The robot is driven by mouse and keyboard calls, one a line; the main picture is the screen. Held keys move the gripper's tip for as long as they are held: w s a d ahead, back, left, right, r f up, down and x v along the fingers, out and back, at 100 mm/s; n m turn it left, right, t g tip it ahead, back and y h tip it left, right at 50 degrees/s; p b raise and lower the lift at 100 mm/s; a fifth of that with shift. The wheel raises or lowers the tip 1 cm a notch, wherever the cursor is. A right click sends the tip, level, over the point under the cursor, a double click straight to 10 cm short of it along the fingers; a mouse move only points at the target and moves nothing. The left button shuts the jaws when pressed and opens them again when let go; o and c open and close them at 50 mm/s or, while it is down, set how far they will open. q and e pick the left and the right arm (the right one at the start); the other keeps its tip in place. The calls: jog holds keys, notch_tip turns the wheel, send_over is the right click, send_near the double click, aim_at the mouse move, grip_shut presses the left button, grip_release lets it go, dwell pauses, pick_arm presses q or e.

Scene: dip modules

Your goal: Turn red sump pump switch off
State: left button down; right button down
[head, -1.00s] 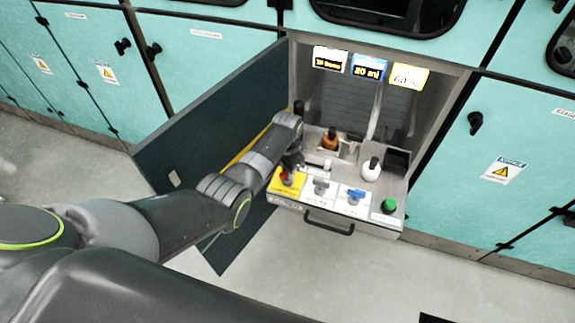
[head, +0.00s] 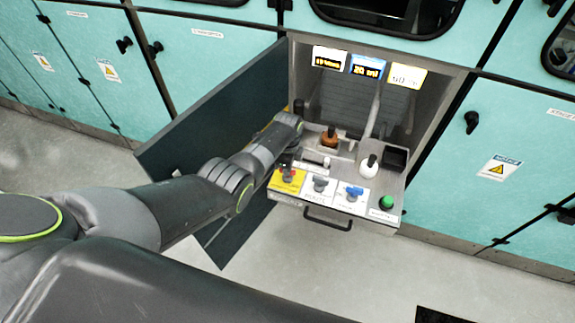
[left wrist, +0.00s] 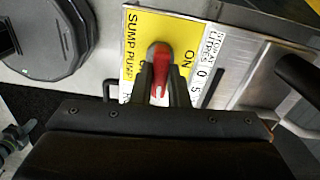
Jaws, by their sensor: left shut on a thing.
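The red sump pump switch (left wrist: 160,58) stands on a yellow label plate (left wrist: 142,32) marked SUMP PUMP and ON in the left wrist view. My left gripper (left wrist: 160,88) is shut on the red switch, with one dark finger on each side of the lever. The lever points down toward the gripper in that view, and its lower end lies between the fingers. In the head view the red switch (head: 291,173) is at the left end of the panel, partly hidden by my left gripper (head: 289,166). My right gripper is not in view.
An open dark door (head: 215,110) is close to my left arm.

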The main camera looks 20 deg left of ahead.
pick_arm(q)
jog(key=shift+m, duration=0.6)
jog(key=c, duration=1.4)
grip_release()
jog(key=shift+r+p, duration=0.4)
jog(key=shift+r, duration=0.2)
notch_tip(320, 180, up, 5)
jog(key=shift+r+p, duration=0.1)
jog(key=shift+p, duration=0.7)
notch_tip(320, 180, up, 11)
